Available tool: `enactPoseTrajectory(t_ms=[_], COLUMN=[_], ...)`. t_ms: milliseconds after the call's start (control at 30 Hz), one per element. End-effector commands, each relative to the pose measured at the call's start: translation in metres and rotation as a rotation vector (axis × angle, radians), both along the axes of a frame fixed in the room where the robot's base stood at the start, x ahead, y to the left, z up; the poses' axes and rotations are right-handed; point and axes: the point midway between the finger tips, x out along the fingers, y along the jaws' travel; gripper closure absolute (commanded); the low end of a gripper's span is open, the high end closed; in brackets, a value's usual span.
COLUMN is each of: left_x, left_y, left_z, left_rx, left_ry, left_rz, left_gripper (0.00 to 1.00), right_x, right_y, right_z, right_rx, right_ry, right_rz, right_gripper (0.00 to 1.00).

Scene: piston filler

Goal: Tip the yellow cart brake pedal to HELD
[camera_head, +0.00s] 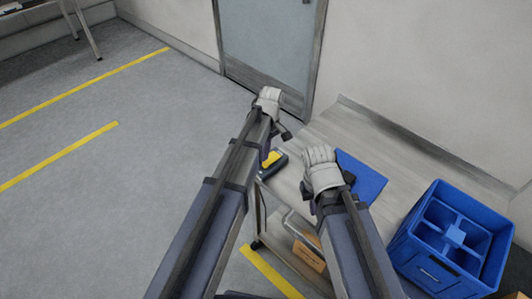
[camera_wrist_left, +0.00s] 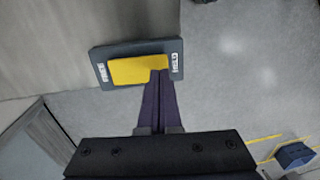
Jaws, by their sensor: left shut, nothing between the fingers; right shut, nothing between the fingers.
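The yellow brake pedal (camera_wrist_left: 138,70) sits on a dark plate (camera_wrist_left: 98,55) with a small white label at each end, too blurred to read surely. In the head view the pedal (camera_head: 271,159) shows beside my left forearm, partly covered by it. My left gripper (camera_wrist_left: 159,73) is shut and empty. Its fingertips overlap the pedal's edge near the right-hand label in the wrist view; I cannot tell whether they touch it, or how the pedal is tilted. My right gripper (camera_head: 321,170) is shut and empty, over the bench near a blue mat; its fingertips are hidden.
The blue mat (camera_head: 362,177) lies on the grey bench (camera_head: 380,140). A blue crate with compartments (camera_head: 455,238) stands at the right. An orange-brown block (camera_head: 308,254) lies below my right arm. A door (camera_head: 270,40) is behind; the floor at left is open.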

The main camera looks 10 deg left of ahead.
Motion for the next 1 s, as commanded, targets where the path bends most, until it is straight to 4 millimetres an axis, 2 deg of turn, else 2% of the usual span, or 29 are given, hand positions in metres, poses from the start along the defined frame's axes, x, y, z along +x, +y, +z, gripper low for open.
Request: enactPoseTrajectory(t_ms=[33, 133, 500, 667, 1000], left_x=[-0.001, -0.001, -0.002, -0.008, -0.003], left_y=[0.001, 0.001, 0.001, 0.003, 0.002], left_z=[-0.010, -0.014, -0.014, -0.023, -0.017], left_rx=[0.000, 0.000, -0.001, -0.032, -0.031], left_ry=[0.000, 0.000, -0.001, -0.046, -0.045], left_rz=[0.000, 0.000, 0.000, 0.002, 0.000], left_gripper=[1.00, 1.00, 1.00, 1.00, 1.00], right_x=[0.000, 0.000, 0.000, 0.000, 0.000], right_y=[0.000, 0.000, 0.000, 0.000, 0.000], right_z=[-0.010, -0.014, -0.014, -0.022, -0.016], right_rx=[0.000, 0.000, 0.000, 0.000, 0.000], right_ry=[0.000, 0.000, 0.000, 0.000, 0.000], right_rz=[0.000, 0.000, 0.000, 0.000, 0.000], right_gripper=[1.00, 1.00, 1.00, 1.00, 1.00])
